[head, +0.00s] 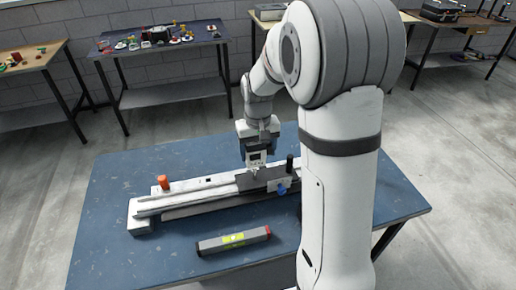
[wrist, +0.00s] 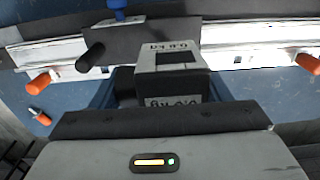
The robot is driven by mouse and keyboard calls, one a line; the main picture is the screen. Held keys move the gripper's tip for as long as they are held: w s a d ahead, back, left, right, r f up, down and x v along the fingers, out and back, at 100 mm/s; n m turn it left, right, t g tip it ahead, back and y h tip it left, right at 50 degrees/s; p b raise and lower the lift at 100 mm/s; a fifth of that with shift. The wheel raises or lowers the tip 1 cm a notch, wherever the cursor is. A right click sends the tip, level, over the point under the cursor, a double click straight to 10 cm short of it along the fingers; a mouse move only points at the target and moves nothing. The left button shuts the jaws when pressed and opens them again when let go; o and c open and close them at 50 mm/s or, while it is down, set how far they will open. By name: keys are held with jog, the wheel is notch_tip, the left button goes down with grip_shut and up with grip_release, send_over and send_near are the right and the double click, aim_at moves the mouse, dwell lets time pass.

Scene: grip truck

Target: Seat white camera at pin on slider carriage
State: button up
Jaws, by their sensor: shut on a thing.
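My gripper (head: 256,152) points down over the slider and is shut on the white camera (wrist: 172,57). In the head view the camera (head: 255,160) shows small and pale between the jaws. The slider carriage (head: 262,178) is a dark grey plate across the rails, directly below the camera. In the wrist view the carriage (wrist: 128,42) lies behind the camera, with a black post (wrist: 90,56) and a blue knob (wrist: 118,8) on it. The pin is hidden; I cannot tell whether the camera touches the carriage. My gripper (wrist: 172,88) also shows in the wrist view.
The slider's pale rails (head: 195,195) run across the blue table (head: 110,215), with an orange knob (head: 163,182) near the left end. A spirit level (head: 233,240) lies in front. Side benches with small items (head: 160,38) stand behind. The table's left part is clear.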

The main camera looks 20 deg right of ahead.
jog(key=shift+f+b, duration=2.65)
jog(key=shift+f, duration=1.25)
jog(key=o, duration=1.1)
jog(key=shift+c, duration=0.2)
notch_tip(320, 180, up, 8)
jog(key=shift+f, duration=0.1)
jog(key=shift+s, duration=0.1)
